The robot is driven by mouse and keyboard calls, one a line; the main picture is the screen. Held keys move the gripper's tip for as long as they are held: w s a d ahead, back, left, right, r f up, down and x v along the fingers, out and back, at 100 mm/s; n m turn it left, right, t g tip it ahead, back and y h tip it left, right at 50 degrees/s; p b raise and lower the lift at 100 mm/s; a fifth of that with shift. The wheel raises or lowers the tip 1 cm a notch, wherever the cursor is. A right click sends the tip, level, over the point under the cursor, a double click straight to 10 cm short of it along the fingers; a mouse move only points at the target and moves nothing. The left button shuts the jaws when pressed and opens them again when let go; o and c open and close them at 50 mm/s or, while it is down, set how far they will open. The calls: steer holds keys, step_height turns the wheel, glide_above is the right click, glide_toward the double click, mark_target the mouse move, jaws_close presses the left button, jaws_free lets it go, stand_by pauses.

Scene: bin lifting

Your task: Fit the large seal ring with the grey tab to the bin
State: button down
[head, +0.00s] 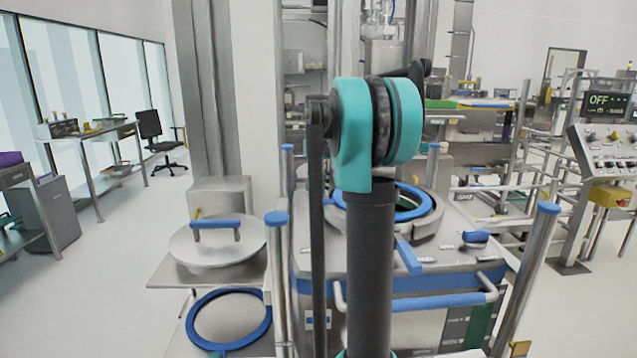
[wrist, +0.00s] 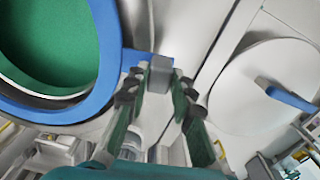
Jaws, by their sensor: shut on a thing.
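The large blue seal ring (wrist: 108,62) fills the left of the wrist view, with a green surface (wrist: 45,40) inside it. A blue strip leads from the ring to its grey tab (wrist: 160,72). My gripper (wrist: 163,85) is shut on this tab, one finger on each side. In the head view, the blue ring (head: 424,205) shows at the round grey opening of the bin (head: 432,226), right of my arm. I cannot tell whether the ring touches the bin rim all round.
A round metal lid (head: 195,249) with a blue handle (head: 215,224) lies on a side shelf at left. Another blue ring (head: 262,330) lies below it. Blue-capped posts (head: 277,265) stand around the bin. A control panel (head: 605,150) stands at right.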

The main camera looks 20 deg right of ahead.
steer(key=shift+f, duration=1.35)
steer(key=shift+r, duration=0.3)
steer(key=shift+f, duration=0.2)
steer(key=c, duration=1.2)
jaws_free()
step_height(320, 180, up, 12)
